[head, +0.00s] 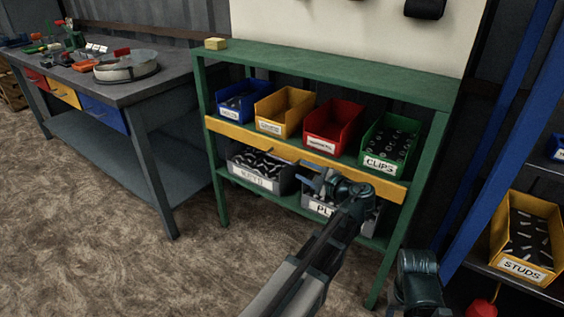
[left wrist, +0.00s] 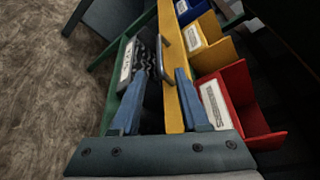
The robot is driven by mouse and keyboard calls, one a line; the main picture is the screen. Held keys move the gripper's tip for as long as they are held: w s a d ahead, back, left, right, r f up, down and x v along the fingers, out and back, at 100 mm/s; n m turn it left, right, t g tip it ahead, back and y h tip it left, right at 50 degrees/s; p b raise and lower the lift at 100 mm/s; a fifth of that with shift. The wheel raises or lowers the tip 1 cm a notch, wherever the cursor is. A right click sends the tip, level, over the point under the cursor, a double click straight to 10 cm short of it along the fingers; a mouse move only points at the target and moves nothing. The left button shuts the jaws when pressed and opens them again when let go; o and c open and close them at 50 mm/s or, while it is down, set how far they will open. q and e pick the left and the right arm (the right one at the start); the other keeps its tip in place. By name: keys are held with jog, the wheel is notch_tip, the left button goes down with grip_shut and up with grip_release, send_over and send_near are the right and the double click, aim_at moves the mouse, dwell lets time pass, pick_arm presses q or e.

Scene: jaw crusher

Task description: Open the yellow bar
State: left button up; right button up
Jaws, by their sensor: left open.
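The yellow bar (head: 240,136) runs across the front of the green shelf unit (head: 345,76), below the upper row of bins. In the left wrist view, the bar (left wrist: 171,99) runs lengthwise, with a dark slim handle (left wrist: 163,59) along it. My left gripper (head: 306,175) is in front of the shelf, just below the bar's middle. In the left wrist view, its two blue fingers (left wrist: 160,74) are apart, with the bar and the handle's near end seen between them. The gripper is empty. I cannot tell whether it touches the handle. My right gripper's fingers do not show.
Upper bins are blue, yellow, red (head: 333,124) and a green clips bin (head: 390,139). Grey bins (head: 259,171) stand below, one partly hidden by my left arm. A grey workbench (head: 120,88) stands left. A studs bin (head: 527,235) sits right. The floor in front is clear.

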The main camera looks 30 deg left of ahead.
aim_at(283, 161)
pick_arm(q)
jog(key=b+x, duration=0.2)
jog(key=x, duration=1.1)
jog(key=shift+f, duration=0.1)
jog(key=shift+s, duration=0.1)
grip_shut()
